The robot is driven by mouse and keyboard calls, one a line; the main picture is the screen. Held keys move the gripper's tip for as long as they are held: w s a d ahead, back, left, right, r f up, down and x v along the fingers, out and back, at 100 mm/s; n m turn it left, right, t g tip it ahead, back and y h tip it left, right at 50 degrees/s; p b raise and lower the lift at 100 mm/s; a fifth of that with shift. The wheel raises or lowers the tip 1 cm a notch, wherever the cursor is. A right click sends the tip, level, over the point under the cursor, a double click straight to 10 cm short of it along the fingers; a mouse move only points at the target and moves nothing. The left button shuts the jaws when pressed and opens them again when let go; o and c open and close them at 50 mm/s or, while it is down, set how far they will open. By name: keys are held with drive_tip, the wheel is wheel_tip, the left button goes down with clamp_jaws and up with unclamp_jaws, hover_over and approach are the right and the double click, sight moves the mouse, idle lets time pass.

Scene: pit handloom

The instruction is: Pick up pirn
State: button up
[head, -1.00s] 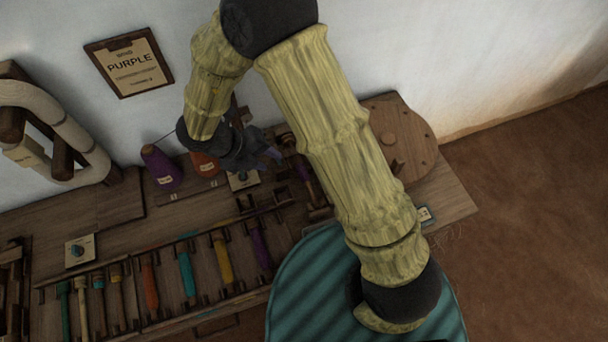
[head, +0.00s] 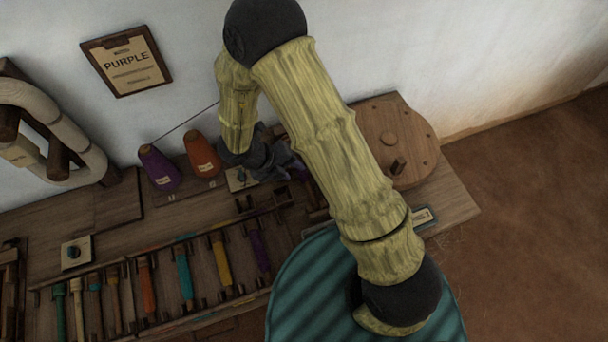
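My gripper (head: 287,170) is a dark grey shape at the end of my arm, over the back of the bench beside the winding wheel. My arm partly blocks the view, and its fingers are too dark and small to tell open from shut. A bit of purple shows beside the fingers, mostly hidden; I cannot tell whether they touch it. Several pirns lie in the rack: a purple pirn (head: 259,250) at its right end, then a yellow pirn (head: 221,258), a blue-teal pirn (head: 184,272) and an orange pirn (head: 147,287). More pirns lie further left.
A purple cone (head: 159,169) and an orange cone (head: 203,156) stand at the back of the bench. A round wooden wheel (head: 412,140) lies right of my gripper. A board reading PURPLE (head: 127,62) hangs on the wall.

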sight(301, 175)
drive_tip(key=x, duration=0.5)
drive_tip(key=shift+w+f+b, duration=0.1)
drive_tip(key=shift+f+b, duration=0.05)
drive_tip(key=shift+b, duration=0.15)
drive_tip(key=shift+c, duration=0.5)
drive_tip(key=c, duration=0.7)
